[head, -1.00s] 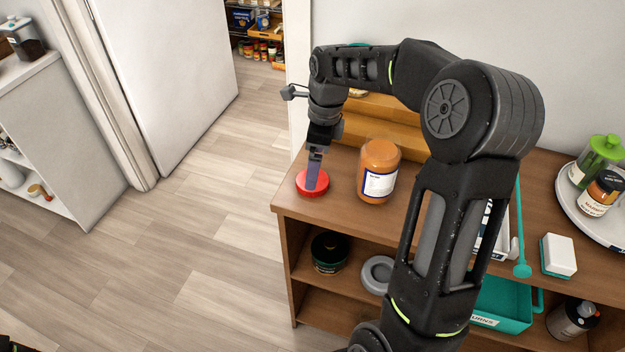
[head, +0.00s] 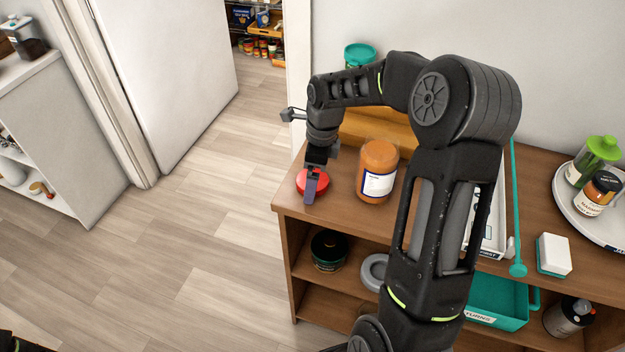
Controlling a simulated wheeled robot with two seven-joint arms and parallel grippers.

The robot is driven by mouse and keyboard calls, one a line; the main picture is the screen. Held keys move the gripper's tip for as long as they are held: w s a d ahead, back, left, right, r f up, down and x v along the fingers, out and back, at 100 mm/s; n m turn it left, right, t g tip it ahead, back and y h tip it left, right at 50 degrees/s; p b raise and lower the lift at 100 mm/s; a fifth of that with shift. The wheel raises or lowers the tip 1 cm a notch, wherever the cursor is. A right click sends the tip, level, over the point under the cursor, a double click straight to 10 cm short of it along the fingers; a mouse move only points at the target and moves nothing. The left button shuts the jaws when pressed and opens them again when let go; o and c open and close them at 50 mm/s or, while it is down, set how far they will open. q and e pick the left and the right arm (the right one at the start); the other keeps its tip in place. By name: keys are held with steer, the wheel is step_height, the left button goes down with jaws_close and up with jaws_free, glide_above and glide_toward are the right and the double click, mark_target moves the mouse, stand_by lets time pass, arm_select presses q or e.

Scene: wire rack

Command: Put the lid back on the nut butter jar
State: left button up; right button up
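The nut butter jar (head: 378,172), orange-brown with a white and blue label, stands upright on the wooden shelf top, with no lid on it. The red lid (head: 322,182) lies flat on the shelf top near its left front corner, to the left of the jar and apart from it. My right gripper (head: 311,194) points down at the lid. One finger covers part of the lid's front left. The other finger is not clearly visible, so I cannot tell whether the gripper is open or shut.
A wooden stepped riser (head: 385,127) stands behind the jar. Right of my arm are a white tray (head: 489,232), a white and teal block (head: 554,255) and a round white tray (head: 566,205) with jars. The lower shelf holds a dark jar (head: 329,252) and a teal bin (head: 508,297).

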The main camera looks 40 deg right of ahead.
steer(key=c, duration=1.4)
steer(key=shift+r, duration=0.1)
step_height(320, 180, up, 10)
steer(key=b, duration=0.1)
steer(key=shift+b, duration=0.3)
stand_by(0.3)
